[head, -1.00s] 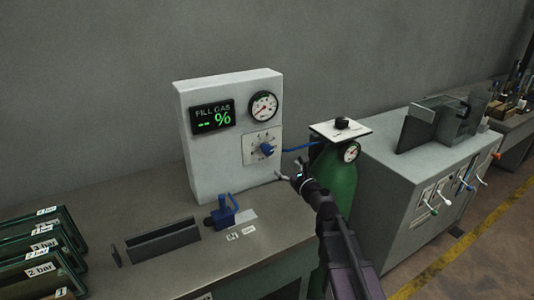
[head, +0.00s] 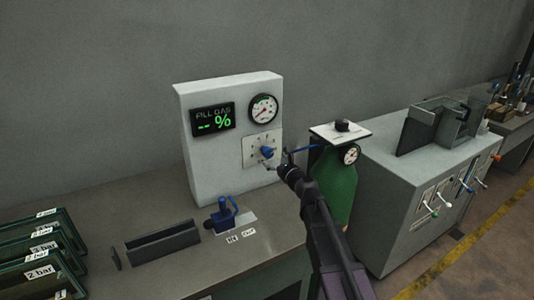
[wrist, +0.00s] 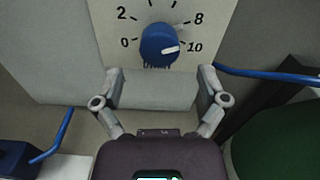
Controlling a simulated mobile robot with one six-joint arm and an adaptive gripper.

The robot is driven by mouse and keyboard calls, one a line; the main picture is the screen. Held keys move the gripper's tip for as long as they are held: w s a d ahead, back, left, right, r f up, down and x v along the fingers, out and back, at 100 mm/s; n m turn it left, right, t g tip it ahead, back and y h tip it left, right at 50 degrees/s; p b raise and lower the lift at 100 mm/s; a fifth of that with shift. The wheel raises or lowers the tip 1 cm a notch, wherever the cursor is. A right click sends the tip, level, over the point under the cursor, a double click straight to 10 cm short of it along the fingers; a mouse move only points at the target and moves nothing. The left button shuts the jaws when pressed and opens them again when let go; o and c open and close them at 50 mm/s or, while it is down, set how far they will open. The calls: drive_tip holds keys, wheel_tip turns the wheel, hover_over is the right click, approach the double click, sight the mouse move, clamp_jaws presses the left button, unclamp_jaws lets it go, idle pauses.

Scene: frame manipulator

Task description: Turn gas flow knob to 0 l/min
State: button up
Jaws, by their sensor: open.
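The blue gas flow knob (head: 267,152) sits on a white dial plate (head: 251,150) on the front of the grey fill gas box. In the wrist view the knob (wrist: 160,45) shows its white pointer mark turned toward the 10, at the right of the scale. The 0 is at the left of the scale. My gripper (wrist: 160,75) is open and empty, its two fingers apart just below the knob. In the head view my gripper (head: 277,165) is close to the knob's lower right. I cannot tell whether it touches the knob.
A blue hose (head: 303,149) runs from the box toward the green gas cylinder (head: 335,185) at the right. A blue valve (head: 222,214) stands on the bench below the box. A display (head: 213,119) and a gauge (head: 263,109) are above the knob.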

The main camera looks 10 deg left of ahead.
sight(270, 155)
drive_tip(key=shift+x, duration=3.05)
drive_tip(key=c, duration=1.2)
